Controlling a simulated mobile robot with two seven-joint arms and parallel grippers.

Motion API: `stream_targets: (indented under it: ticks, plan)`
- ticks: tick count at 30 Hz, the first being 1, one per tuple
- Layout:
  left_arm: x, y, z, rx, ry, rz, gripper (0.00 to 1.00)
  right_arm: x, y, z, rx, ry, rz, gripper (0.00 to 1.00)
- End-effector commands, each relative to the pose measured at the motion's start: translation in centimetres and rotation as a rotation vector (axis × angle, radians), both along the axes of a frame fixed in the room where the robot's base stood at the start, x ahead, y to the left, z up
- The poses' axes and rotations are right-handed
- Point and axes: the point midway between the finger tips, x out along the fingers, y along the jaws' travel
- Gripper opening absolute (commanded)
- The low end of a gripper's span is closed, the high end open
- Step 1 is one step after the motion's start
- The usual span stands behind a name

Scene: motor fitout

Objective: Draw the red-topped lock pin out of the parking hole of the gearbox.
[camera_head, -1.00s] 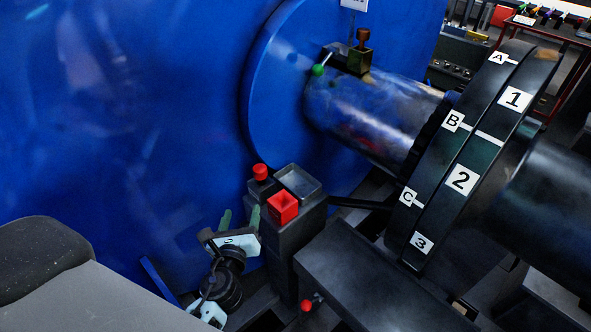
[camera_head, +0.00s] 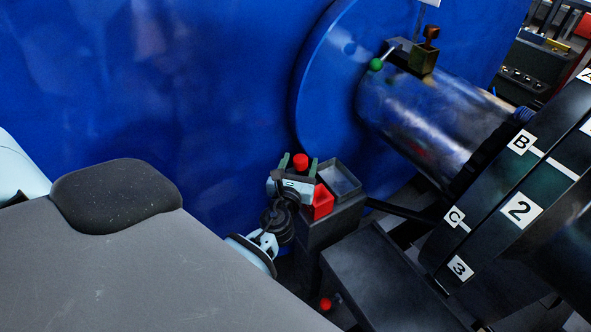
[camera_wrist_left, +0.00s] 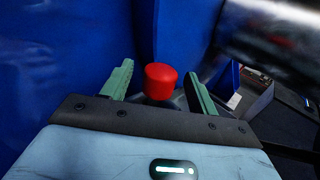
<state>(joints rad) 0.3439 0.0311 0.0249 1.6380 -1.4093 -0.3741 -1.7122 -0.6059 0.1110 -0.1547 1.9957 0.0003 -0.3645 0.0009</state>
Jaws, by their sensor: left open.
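The lock pin's red top (camera_head: 300,161) stands up at the dark gearbox block (camera_head: 330,228), beside the blue wall. My left gripper (camera_head: 301,167) is open, with its two green fingers on either side of the red top in the head view. In the left wrist view the red top (camera_wrist_left: 160,82) sits between the open fingers (camera_wrist_left: 158,84), with gaps on both sides. The pin's shank and the parking hole are hidden behind the gripper and the red top. My right gripper is not in view.
A red knob (camera_head: 325,304) is low in front. A green-tipped lever (camera_head: 376,64) and a shaft (camera_head: 425,120) lie behind; a numbered dark drum (camera_head: 480,240) stands right.

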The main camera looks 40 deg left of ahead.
Motion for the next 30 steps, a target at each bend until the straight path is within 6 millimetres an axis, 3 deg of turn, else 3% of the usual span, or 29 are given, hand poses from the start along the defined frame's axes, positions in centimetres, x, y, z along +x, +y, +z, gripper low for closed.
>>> stream_targets:
  ticks: [6,14,26,30]
  plan:
    - [1.29,0.52,-0.03,-0.001,0.0,-0.001,0.59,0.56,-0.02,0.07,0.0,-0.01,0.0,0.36]
    - [1.37,0.56,-0.04,-0.001,0.001,-0.001,0.59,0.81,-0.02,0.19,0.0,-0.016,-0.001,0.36]
    - [1.34,0.55,-0.05,-0.001,0.001,-0.001,0.1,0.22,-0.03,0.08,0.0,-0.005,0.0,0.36]
    - [1.36,0.54,0.06,-0.002,-0.001,-0.001,0.08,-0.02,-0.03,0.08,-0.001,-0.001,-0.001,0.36]
